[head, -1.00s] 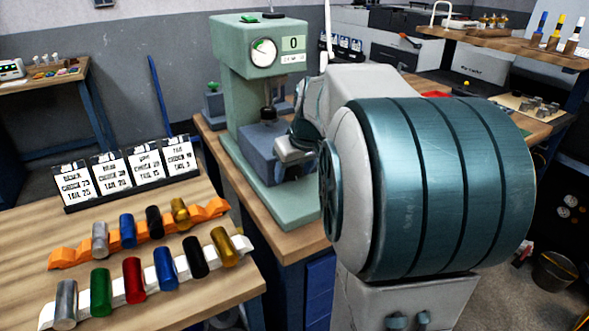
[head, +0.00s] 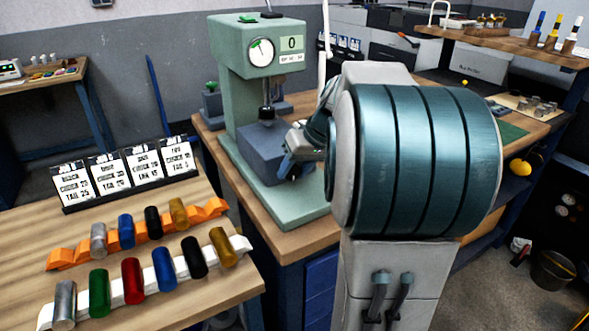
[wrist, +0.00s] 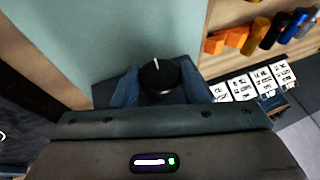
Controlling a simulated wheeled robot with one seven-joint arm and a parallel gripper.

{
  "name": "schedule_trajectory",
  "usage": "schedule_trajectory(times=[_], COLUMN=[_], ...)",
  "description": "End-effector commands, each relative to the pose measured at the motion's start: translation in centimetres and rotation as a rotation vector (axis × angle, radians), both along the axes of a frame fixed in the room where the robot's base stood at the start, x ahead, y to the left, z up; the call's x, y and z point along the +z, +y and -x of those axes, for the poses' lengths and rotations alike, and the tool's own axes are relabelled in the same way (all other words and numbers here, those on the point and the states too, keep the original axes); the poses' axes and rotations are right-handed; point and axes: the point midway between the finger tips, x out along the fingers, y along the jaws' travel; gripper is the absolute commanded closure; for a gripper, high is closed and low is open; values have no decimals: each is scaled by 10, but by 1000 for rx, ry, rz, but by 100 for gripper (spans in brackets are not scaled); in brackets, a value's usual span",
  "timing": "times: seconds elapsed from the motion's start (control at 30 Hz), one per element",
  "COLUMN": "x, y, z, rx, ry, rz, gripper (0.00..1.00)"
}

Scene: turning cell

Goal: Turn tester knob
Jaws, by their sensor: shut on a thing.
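The tester (head: 238,100) is a pale green machine with a round dial (head: 260,52), a small display (head: 291,43) reading 0 and a grey block (head: 262,148) on its base. In the wrist view a round black knob (wrist: 158,72) with a white mark sits between the two bluish fingers of my gripper (wrist: 160,86). The mark points up in that picture. My gripper is shut on the knob. In the head view my gripper (head: 292,165) is at the right side of the grey block, and my arm hides the knob.
At the left, a wooden table (head: 120,215) holds an orange rack (head: 70,257) and a white rack (head: 104,291) with coloured cylinders. Several label cards (head: 105,178) stand behind them. My arm covers the bench right of the tester.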

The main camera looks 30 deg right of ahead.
Motion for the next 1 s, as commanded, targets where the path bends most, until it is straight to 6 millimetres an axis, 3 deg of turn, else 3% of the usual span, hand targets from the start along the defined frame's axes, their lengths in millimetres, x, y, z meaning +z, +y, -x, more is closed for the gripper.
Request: schedule_trajectory(times=[0.2,0.23,0.3,0.67,1.0], x=[0,0,0,7,69], y=[0,0,0,-2,-22], z=[0,0,0,2,27], rx=[1,1,1,-1,-2], ry=[-1,-1,-1,-3,-5], rz=[2,2,2,4,5], gripper=[83,52,41,41,41])
